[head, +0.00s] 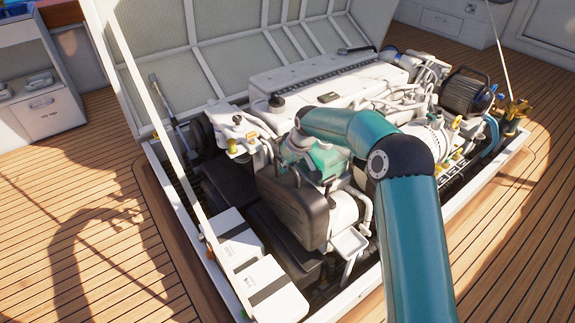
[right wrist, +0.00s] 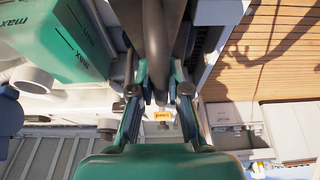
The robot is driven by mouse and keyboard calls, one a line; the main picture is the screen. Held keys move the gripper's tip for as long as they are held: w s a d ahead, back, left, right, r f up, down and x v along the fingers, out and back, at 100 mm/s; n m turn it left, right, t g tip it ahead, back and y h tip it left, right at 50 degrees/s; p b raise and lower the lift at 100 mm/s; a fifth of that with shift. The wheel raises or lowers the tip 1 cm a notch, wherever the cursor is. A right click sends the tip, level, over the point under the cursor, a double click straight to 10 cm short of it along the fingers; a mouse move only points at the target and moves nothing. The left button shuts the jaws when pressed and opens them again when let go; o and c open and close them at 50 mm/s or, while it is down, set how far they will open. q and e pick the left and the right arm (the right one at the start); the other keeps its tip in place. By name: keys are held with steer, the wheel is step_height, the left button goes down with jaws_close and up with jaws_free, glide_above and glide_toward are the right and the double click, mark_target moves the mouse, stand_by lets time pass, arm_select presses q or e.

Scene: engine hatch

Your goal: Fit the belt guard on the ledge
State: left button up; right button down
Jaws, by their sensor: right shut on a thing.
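The belt guard (head: 293,212) is a dark, boxy panel with rounded corners at the near end of the white engine. My right gripper (head: 297,172) is at its top edge, reached by my teal arm from the right. In the right wrist view the gripper's two fingers (right wrist: 158,88) are closed on a dark bar of the belt guard (right wrist: 153,35). The guard looks roughly upright. The ledge cannot be made out behind the guard and arm, and I cannot tell whether the guard touches it. My left gripper is not in view.
The white engine (head: 325,80) fills the open hatch, with pipes and a dark round filter (head: 466,92) at the right. White boxes with dark straps (head: 272,287) stand at the near left. The raised hatch lid (head: 215,65) is behind. The wooden deck (head: 80,220) at left is clear.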

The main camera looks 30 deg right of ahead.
mark_target(289, 182)
steer(key=shift+f+b, duration=2.35)
steer(key=shift+f, duration=0.7)
steer(key=shift+w+d+r+p, duration=0.1)
steer(key=shift+d+p, duration=0.15)
steer(key=shift+p, duration=0.05)
steer(key=shift+d, duration=0.35)
steer(key=shift+a, duration=0.35)
steer(key=shift+f, duration=0.45)
